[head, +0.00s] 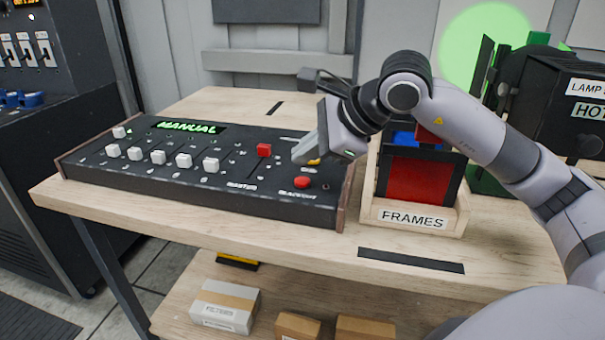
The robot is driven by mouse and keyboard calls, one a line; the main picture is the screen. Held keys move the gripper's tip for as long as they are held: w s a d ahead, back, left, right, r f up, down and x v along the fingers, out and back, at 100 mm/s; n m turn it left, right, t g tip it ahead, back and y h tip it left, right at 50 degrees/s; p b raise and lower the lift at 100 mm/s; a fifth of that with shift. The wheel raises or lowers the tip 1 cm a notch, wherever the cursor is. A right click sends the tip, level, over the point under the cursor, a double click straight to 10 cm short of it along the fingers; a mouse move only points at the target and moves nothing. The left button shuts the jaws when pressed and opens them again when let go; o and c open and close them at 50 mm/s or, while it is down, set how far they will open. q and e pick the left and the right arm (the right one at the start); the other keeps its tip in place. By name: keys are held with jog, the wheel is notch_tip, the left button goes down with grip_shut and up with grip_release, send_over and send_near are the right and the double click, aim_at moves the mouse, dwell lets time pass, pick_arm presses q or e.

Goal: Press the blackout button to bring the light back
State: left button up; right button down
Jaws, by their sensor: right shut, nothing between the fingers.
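The black control console (120,180) sits on a wooden table, its display (188,127) reading "MANUAL" in green. The round red blackout button (303,182) is on the console's right part, above the label "BLACKOUT". My right gripper (299,157) is shut and empty, its fingertips pointing left and down just above and behind the button in the picture. I cannot tell the exact height of the tips over the panel. A small yellow part (314,162) shows beneath the fingers. My left gripper is not in view.
White fader knobs (158,157) and a red fader knob (264,150) stand up from the console. A wooden "FRAMES" box (412,217) stands to its right, beside a black lamp housing (552,100). Boxes (222,306) lie on the lower shelf. The table's front edge is clear.

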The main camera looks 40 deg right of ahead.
aim_at(307, 183)
notch_tip(307, 183, up, 4)
jog(key=shift+f+p, duration=0.25)
jog(key=shift+p, duration=0.8)
jog(key=shift+f, duration=0.1)
